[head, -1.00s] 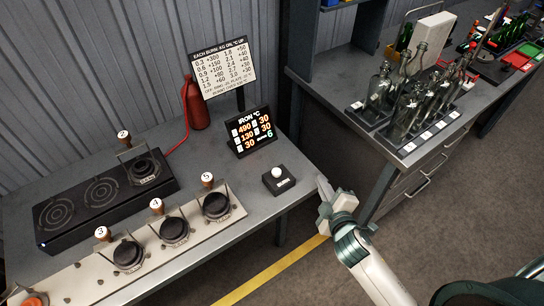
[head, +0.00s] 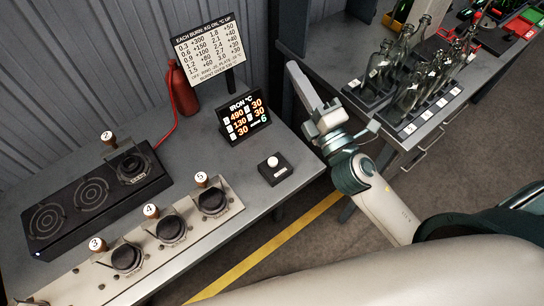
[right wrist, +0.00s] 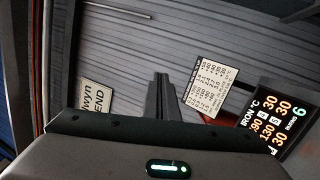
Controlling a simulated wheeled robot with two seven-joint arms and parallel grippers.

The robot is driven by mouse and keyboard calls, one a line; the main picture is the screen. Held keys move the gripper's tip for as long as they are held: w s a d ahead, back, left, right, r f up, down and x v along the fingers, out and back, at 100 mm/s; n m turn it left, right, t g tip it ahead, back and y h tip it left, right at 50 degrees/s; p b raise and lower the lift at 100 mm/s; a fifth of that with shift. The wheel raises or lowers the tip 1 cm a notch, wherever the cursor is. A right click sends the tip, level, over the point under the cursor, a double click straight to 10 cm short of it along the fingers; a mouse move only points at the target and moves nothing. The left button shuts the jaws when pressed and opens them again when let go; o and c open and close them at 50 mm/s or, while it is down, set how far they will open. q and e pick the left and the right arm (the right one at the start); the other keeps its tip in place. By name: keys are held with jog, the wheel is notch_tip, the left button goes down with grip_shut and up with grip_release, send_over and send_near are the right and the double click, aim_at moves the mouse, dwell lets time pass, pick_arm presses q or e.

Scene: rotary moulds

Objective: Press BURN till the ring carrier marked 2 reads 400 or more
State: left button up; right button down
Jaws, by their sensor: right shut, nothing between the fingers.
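The ring carrier marked 2 (head: 108,137) stands at the right burner of the black hot plate (head: 60,238). A dark round iron (head: 133,168) sits on that burner. The IRON °C display (head: 243,118) reads 490, 130 and 30 on the left, 30 and 30 on the right, burns 6. Its left row labels are too small to read; it also shows in the right wrist view (right wrist: 272,118). A white button on a black box (head: 274,170) is in front of it. My right gripper (head: 294,70) is shut and empty, raised right of the display, apart from the button.
Carriers 3 (head: 97,245), 4 (head: 151,211) and 5 (head: 201,178) stand on a pale rack along the front. A burn chart (head: 208,48) and red extinguisher (head: 182,90) are behind. Glass bottles (head: 408,88) crowd the right bench.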

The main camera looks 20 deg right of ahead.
jog(key=s+a+r+n+g+y, duration=0.2)
jog(key=a+r+n+g+y, duration=0.15)
jog(key=a+n+y, duration=0.75)
notch_tip(320, 180, down, 4)
jog(key=s+a+n+g+y, duration=0.25)
jog(key=n+g, duration=0.65)
jog(key=n, duration=0.6)
jog(key=w+d+f+n+g+h, duration=0.1)
jog(key=d+f+n+g+h, duration=0.1)
jog(key=d+f+n+h, duration=0.2)
jog(key=d+f+n+g+h, duration=0.2)
jog(key=d+f+n+h, duration=0.3)
jog(key=f, duration=0.6)
jog(key=shift+w+n+h, duration=0.35)
jog(key=shift+n+h, duration=0.05)
jog(key=shift+h, duration=0.05)
jog(key=shift+f, duration=0.25)
jog(key=b, duration=0.4)
send_over(277, 162)
notch_tip(277, 162, down, 7)
jog(key=shift+r, duration=0.1)
jog(key=shift+w+f+b, duration=0.1)
jog(key=shift+f+b, duration=0.7)
